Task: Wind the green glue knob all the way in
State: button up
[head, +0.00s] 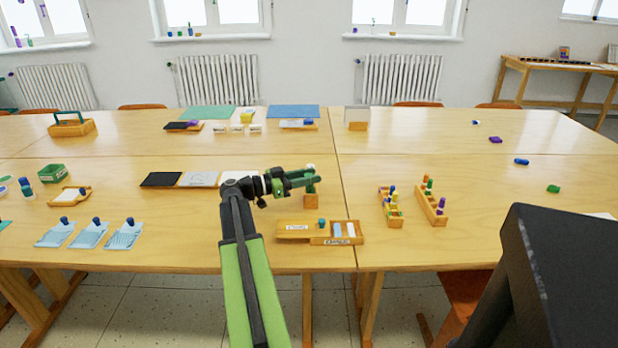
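My gripper (312,180) reaches in from the left, just above a small wooden block (311,201) near the table's middle seam. Its green fingers point right. A small pale rounded tip (310,167) shows above the fingers, over the block. I cannot make out a separate green glue knob there: the fingers are green too and hide whatever stands on the block. I cannot tell whether the fingers touch or hold anything, or how far any knob is wound.
A wooden box (291,239) with a teal knob and white pieces lies in front of the block. Two peg racks (391,215) (441,219) stand to the right. Black and white panels (161,180) lie behind left. A green piece (553,189) lies far right. Bare table separates them.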

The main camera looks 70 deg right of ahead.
grip_shut()
jog(key=shift+s, duration=0.1)
jog(key=shift+s+a+n+t+h, duration=0.1)
jog(key=shift+n+t+h, duration=0.3)
jog(key=shift+n+h, duration=0.1)
jog(key=n+t+h, duration=0.2)
jog(key=shift+s+a+t, duration=0.1)
jog(key=shift+t, duration=0.3)
jog(key=shift+n+t+h, duration=0.6)
jog(key=shift+n+t, duration=0.4)
jog(key=shift+t, duration=0.1)
jog(key=shift+w+d+n+t+p, duration=0.25)
jog(key=shift+w+n+t+p, duration=0.05)
jog(key=shift+t, duration=0.1)
